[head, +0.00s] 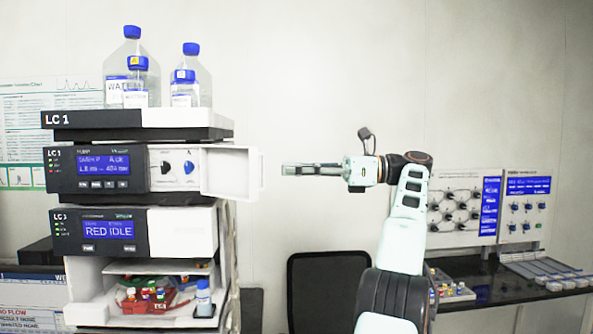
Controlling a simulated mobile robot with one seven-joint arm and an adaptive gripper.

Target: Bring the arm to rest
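My gripper (290,169) is at the end of my arm, held level and pointing left in the middle of the head view. It is seen edge-on, so I cannot tell whether its fingers are apart or together. No held object shows at its fingertips. Its tip is just right of the open white door (230,172) on the LC 1 stack. My arm rises from the bottom of the view and bends left at the top.
The stack at left carries blue-capped bottles (132,60) on top. Its lower open bay holds a red tray (143,304) of vials and a small bottle (203,300). A black chair (325,275) stands behind. A dark bench (500,285) with panels is at right.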

